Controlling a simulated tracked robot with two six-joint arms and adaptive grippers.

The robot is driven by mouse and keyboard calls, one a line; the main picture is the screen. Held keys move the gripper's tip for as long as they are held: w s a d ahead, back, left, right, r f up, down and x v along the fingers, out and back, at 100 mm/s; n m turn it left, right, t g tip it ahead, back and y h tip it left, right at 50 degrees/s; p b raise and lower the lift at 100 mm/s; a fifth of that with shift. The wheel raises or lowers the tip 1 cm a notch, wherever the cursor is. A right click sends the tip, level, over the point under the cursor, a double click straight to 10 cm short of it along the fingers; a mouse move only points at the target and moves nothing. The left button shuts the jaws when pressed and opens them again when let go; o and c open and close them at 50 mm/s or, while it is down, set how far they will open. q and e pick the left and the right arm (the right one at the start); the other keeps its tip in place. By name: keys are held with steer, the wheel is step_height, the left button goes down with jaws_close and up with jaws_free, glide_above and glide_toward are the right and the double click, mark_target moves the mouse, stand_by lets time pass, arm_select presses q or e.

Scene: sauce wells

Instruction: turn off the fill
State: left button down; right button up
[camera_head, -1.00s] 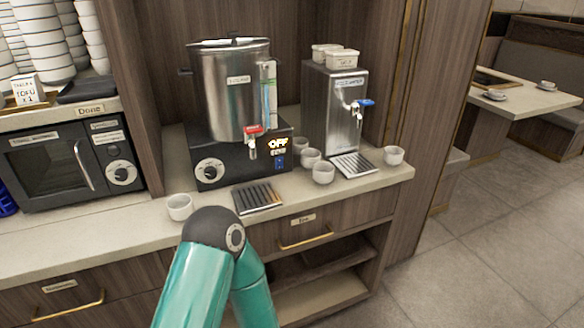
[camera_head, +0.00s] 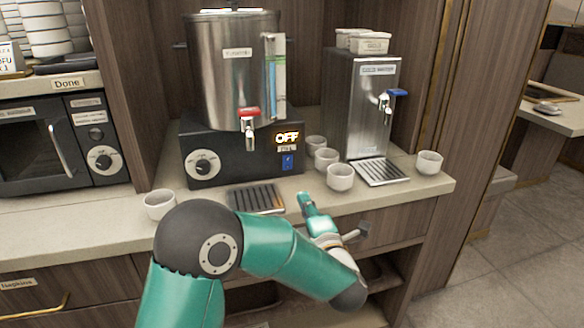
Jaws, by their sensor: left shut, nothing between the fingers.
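The steel urn (camera_head: 232,75) stands on a black base (camera_head: 230,160). The base has a lit display (camera_head: 287,138) reading OFF, with a small label below it. A blue switch (camera_head: 288,162) sits under that label. Which way the switch is tipped is too small to tell. My left arm reaches in from below, its wrist bent up in front of the drawer. My right gripper is not in view.
A black knob (camera_head: 202,165) is on the base's left and a red-handled tap (camera_head: 249,119) above. A drip tray (camera_head: 255,200) lies in front. Several white cups (camera_head: 340,177) stand right of the base, by a steel water dispenser (camera_head: 366,110). Another cup (camera_head: 160,204) stands left.

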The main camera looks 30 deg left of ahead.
mark_target(288, 160)
arm_select(q)
steer(key=p+x, duration=0.2)
steer(key=x, duration=1.2)
steer(key=shift+w+d+p, duration=0.15)
steer(key=shift+d+p, duration=0.05)
steer(key=shift+p, duration=0.1)
steer(key=shift+a, duration=0.25)
steer(key=shift+w+d, duration=0.1)
steer(key=shift+d, duration=0.2)
